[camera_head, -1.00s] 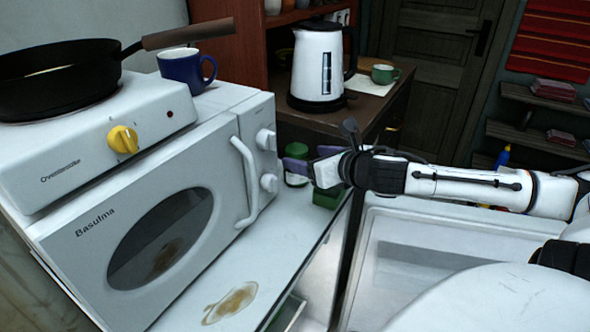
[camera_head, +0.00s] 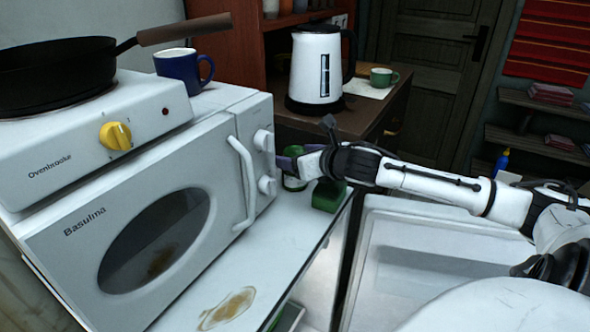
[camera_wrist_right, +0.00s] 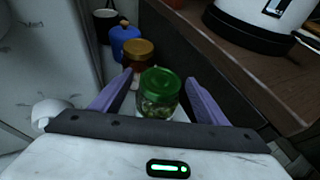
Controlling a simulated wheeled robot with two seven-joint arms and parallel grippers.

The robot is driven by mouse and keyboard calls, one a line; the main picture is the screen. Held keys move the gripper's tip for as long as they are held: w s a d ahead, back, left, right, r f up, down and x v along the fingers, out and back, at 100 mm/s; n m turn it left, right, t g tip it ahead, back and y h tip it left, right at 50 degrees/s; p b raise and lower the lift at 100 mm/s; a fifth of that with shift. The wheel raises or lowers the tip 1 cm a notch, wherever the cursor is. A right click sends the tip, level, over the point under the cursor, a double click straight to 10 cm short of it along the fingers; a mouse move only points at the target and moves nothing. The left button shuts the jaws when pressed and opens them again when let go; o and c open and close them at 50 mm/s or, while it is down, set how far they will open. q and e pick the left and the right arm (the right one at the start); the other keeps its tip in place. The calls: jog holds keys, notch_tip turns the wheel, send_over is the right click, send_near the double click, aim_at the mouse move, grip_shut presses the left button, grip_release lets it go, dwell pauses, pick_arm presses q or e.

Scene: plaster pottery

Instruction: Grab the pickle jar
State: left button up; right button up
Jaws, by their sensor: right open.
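The pickle jar (camera_wrist_right: 158,92) is a small glass jar with a green lid and green contents. In the right wrist view it stands upright between the two purple fingers of my right gripper (camera_wrist_right: 158,100), which are open with a finger on either side. Whether they touch the glass I cannot tell. In the head view the jar (camera_head: 294,181) is mostly hidden behind my right gripper (camera_head: 290,163), beside the microwave's right end. My left gripper is not in view.
The white microwave (camera_head: 160,215) stands close left of the jar. A green block (camera_head: 328,195) lies just right of it. In the wrist view a brown-lidded jar (camera_wrist_right: 137,52) and a blue container (camera_wrist_right: 126,42) stand behind. A kettle (camera_head: 318,70) stands on the wooden counter.

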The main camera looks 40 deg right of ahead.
jog(key=shift+w, duration=0.1)
jog(key=c, duration=1.3)
jog(key=shift+r, duration=0.15)
jog(key=c, duration=0.3)
